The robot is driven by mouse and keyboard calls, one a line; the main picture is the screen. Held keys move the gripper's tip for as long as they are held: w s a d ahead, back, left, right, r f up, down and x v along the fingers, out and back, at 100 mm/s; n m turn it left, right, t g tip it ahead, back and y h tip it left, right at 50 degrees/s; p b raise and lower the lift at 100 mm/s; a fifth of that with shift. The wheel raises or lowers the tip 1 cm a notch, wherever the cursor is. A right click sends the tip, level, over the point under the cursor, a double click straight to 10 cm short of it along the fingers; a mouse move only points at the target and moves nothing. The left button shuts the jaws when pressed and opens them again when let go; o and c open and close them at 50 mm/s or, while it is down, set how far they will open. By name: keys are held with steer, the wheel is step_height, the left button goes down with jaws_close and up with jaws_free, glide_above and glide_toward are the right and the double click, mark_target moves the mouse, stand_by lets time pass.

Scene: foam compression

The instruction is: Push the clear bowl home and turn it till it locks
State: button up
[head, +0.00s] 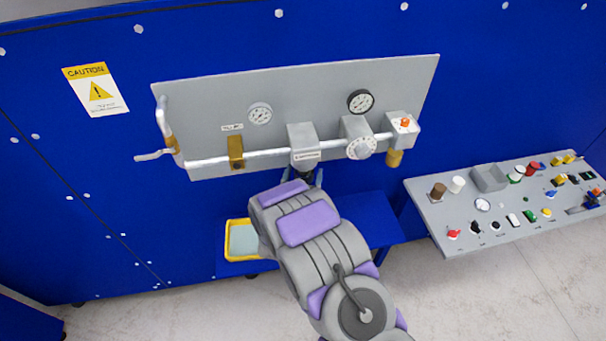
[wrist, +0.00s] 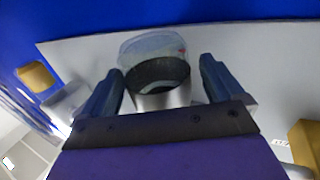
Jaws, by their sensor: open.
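A translucent clear bowl (wrist: 152,46) shows in the wrist view, with a dark ring and a shiny metal cylinder (wrist: 165,98) just below it in the picture. My gripper (wrist: 160,75) is open, one finger on each side of these parts. A narrow gap shows by the right finger; whether the left finger touches I cannot tell. In the head view my gripper (head: 307,180) is right under the grey housing block (head: 303,138) on the pipe. There the bowl is hidden by my arm and the block, so its seating and turn cannot be told.
A grey panel (head: 205,105) on the blue wall carries the pipe, two gauges, a brass valve (head: 236,152) and a right block (head: 402,128) with a brass part below. A yellow tray (head: 229,255) sits on a blue shelf below. A control console (head: 440,215) stands right.

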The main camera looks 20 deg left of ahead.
steer(key=s+d, duration=0.2)
steer(key=s, duration=1.5)
steer(key=shift+d, duration=0.25)
steer(key=w+d+r+m+g+y+b, duration=0.1)
steer(key=w+d+r+m+g, duration=0.2)
steer(key=r+g, duration=0.5)
steer(key=s+d+r+n+g+b, duration=0.1)
steer(key=s+d+r+n+g, duration=0.15)
steer(key=s+d+g, duration=0.5)
steer(key=s+d+r+g+h, duration=0.2)
steer(key=s+d+r, duration=0.1)
steer(key=s+d, duration=0.8)
steer(key=s+d+r+m+g+h+b, duration=0.1)
steer(key=s+d+r+g, duration=0.1)
steer(key=s+d, duration=0.8)
steer(key=d+r, duration=0.1)
steer(key=d, duration=0.1)
steer(key=shift+s+d+r+h, duration=0.3)
steer(key=shift+s+r+h, duration=0.1)
